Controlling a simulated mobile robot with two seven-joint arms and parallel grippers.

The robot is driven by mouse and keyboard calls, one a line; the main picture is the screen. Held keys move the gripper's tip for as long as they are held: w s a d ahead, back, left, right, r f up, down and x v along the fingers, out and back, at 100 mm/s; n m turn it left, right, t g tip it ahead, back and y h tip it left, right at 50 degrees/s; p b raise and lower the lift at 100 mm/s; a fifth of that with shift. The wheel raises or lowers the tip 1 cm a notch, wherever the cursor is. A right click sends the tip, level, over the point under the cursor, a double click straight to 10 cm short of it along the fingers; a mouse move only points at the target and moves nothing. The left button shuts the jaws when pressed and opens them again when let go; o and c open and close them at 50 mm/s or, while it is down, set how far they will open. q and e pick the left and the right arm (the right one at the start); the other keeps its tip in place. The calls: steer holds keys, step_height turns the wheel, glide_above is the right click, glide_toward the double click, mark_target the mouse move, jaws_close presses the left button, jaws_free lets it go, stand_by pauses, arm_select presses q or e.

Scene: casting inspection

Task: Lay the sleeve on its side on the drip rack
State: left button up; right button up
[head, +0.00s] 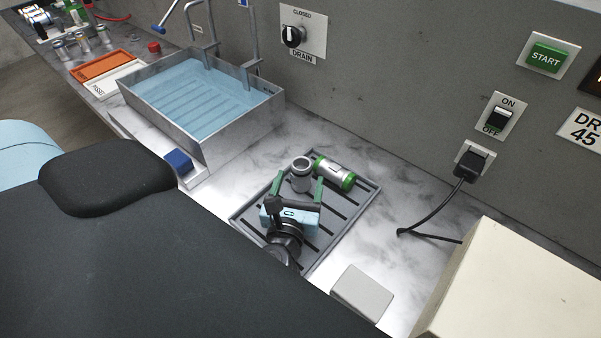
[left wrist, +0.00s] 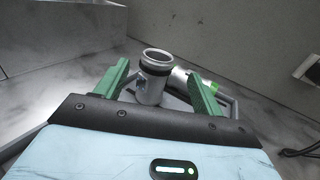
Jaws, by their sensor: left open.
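A grey metal sleeve (head: 301,178) with a dark band below its open top stands upright on the drip rack (head: 343,222). It also shows upright in the left wrist view (left wrist: 153,85). A second cylinder (head: 334,173), silver with green ends, lies on its side on the rack just right of the sleeve. My left gripper (head: 299,182) is open with its green fingers either side of the upright sleeve. In the left wrist view (left wrist: 160,82) gaps show between the sleeve and both fingers. The gripper body hides part of the rack. My right gripper is not in view.
A metal basin (head: 242,118) of blue liquid stands left of the rack. A grey block (head: 362,292) lies at the rack's front right, with a cream box (head: 510,285) farther right. A black cable (head: 425,235) crosses the counter. An orange tray (head: 103,66) is far left.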

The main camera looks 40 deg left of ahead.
mark_target(300, 177)
arm_select(q)
steer(key=shift+w+a, duration=0.1)
steer(key=shift+w, duration=0.05)
steer(key=x, duration=0.3)
steer(key=p+x, duration=0.1)
steer(key=shift+w+a+f, duration=0.1)
steer(key=shift+a+f, duration=0.15)
steer(key=shift+f, duration=0.1)
steer(key=shift+w+a+f, duration=0.1)
steer(key=shift+w+a, duration=0.05)
steer(key=shift+w, duration=0.15)
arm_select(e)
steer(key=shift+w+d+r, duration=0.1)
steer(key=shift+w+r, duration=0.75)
